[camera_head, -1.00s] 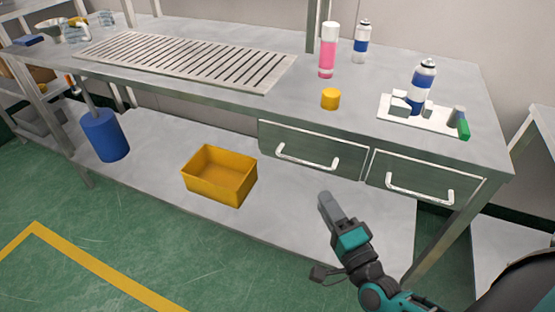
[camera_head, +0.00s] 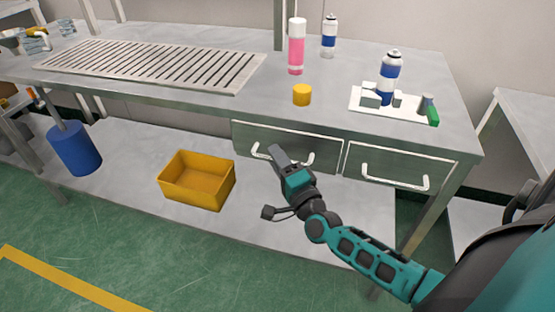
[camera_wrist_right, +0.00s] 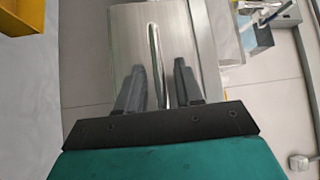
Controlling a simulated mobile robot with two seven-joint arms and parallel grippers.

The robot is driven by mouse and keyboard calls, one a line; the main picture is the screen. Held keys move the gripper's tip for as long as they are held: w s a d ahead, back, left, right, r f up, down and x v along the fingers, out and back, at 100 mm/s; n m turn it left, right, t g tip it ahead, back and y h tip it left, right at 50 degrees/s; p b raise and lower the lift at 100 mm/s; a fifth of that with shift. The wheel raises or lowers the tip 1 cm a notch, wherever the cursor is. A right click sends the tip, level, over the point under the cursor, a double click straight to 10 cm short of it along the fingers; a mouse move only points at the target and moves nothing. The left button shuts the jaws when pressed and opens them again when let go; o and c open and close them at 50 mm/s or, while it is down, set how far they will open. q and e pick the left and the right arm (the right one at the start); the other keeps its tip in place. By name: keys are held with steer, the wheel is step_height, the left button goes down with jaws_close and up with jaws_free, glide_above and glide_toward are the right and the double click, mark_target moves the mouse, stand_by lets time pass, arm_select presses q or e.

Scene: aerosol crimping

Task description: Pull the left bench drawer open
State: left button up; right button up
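The left bench drawer (camera_head: 317,153) is shut under the bench top; its pale bar handle (camera_head: 262,153) is partly hidden by my right gripper (camera_head: 278,156). In the right wrist view the drawer front (camera_wrist_right: 128,45) fills the upper middle. The handle (camera_wrist_right: 154,50) runs lengthwise there, its lower part in the gap between the two grey fingers of my right gripper (camera_wrist_right: 159,88). The fingers are apart, one on each side of the handle, with a gap to it visible on both sides. My left gripper is not in view.
The right drawer (camera_head: 400,167) is shut. A yellow bin (camera_head: 197,200) and a blue cylinder (camera_head: 75,148) are on the lower shelf. On the bench top stand a yellow cap (camera_head: 302,95), a pink bottle (camera_head: 296,50), spray cans (camera_head: 390,75) and a white fixture plate (camera_head: 410,104).

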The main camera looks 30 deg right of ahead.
steer(key=shift+w, duration=0.1)
steer(key=shift+c, duration=0.2)
jaws_close()
stand_by(0.4)
